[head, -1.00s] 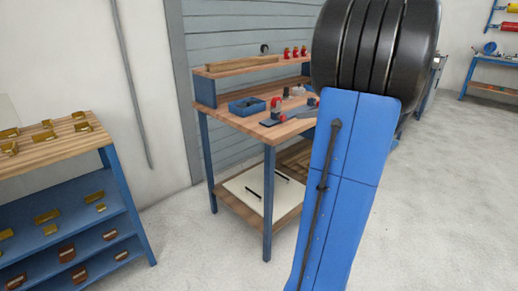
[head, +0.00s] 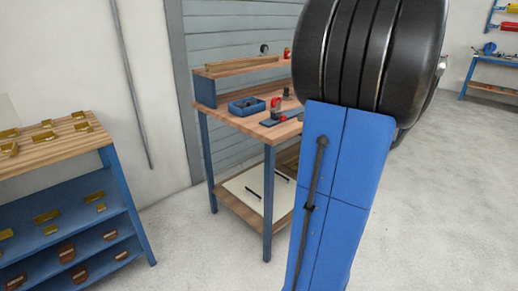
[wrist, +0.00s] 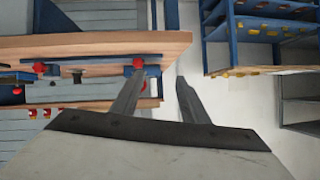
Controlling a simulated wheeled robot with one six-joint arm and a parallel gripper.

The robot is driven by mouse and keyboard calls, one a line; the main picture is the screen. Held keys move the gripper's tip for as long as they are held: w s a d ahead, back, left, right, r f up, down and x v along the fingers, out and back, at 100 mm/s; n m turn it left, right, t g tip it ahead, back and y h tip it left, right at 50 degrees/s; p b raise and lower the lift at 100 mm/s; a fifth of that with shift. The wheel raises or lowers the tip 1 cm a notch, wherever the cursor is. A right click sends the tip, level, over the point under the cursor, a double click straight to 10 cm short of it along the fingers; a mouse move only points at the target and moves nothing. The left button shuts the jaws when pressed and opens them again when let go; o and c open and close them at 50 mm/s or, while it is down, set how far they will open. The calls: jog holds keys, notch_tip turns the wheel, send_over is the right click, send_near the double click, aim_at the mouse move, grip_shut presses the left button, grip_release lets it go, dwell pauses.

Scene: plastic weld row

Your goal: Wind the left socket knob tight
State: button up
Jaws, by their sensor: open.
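Red knobs and red-topped parts sit along the front of the wooden workbench (head: 222,112). In the head view a red part (head: 276,104) stands near the bench's front corner, and my arm hides what is to its right. The wrist view looks turned over; it shows one red knob (wrist: 138,65) at the left finger's tip and another red knob (wrist: 40,68) farther left, both by a blue bar (wrist: 85,64). I cannot tell which is the left socket knob. My gripper (wrist: 160,76) is open and empty; contact with the knob cannot be told.
A blue tray (head: 246,107) lies on the bench, with a raised wooden shelf (head: 235,66) behind. A blue rack (head: 65,220) with brass parts stands at the left. Another bench (head: 490,66) is far right. The floor between rack and bench is clear.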

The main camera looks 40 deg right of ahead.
jog(key=a+f+g, duration=0.2)
jog(key=a, duration=0.9)
jog(key=a+f+n+g+y, duration=0.1)
jog(key=a+f+g, duration=0.2)
jog(key=a, duration=0.8)
jog(key=shift+w+a, duration=0.3)
jog(key=shift+a, duration=0.05)
